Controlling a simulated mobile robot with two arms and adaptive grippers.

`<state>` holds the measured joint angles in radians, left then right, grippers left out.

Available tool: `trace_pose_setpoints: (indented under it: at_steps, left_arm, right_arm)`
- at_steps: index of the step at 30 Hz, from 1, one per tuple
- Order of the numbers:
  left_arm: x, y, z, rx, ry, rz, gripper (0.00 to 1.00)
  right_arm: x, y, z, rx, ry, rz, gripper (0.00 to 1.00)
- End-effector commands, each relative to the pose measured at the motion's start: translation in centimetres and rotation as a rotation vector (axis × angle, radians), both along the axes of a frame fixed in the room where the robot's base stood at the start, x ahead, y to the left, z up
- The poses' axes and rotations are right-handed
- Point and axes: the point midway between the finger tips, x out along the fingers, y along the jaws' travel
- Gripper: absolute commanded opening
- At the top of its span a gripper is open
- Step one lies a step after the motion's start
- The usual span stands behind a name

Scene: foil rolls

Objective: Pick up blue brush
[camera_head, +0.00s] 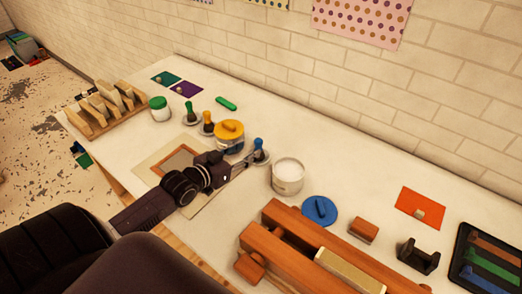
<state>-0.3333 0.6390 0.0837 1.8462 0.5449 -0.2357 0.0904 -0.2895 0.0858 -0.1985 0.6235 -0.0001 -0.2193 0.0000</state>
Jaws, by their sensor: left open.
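The blue brush (258,145) stands upright on a small pale dish (263,158) near the middle of the table. Its blue handle points up; its lower end is hard to make out. My left gripper (244,167) reaches in from the left, its fingers pointing right toward the brush. The fingers are open and their tips are close to the brush's dish. I cannot tell whether they touch the brush. My right gripper is out of view.
A yellow-lidded jar (229,135) stands just behind my left gripper. An open white jar (288,176) stands right of the brush. Green (190,109) and yellow (208,124) brushes stand farther left. A wooden press-like piece (290,240) fills the front right.

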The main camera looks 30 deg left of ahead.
Motion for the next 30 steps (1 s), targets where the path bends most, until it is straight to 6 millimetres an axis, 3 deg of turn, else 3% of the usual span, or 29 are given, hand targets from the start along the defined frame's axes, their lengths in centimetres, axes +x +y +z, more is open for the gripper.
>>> trace_pose_setpoints:
  at_steps: [6, 19, 29, 30]
  left_arm:
    - [1.2, -0.2, -0.1, 0.000, 0.001, -0.001, 0.41]
    - [5.5, -0.9, -1.0, 0.001, 0.002, -0.001, 0.41]
    - [5.9, -1.0, -1.4, 0.001, 0.003, -0.001, 0.41]
    - [5.9, -1.0, -1.4, 0.001, 0.003, -0.001, 0.37]
  right_arm:
    - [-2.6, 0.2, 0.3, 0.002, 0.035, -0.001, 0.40]
    - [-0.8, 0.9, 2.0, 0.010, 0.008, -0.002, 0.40]
    - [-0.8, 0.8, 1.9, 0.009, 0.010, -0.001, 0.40]
    - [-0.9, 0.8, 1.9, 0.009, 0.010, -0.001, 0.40]
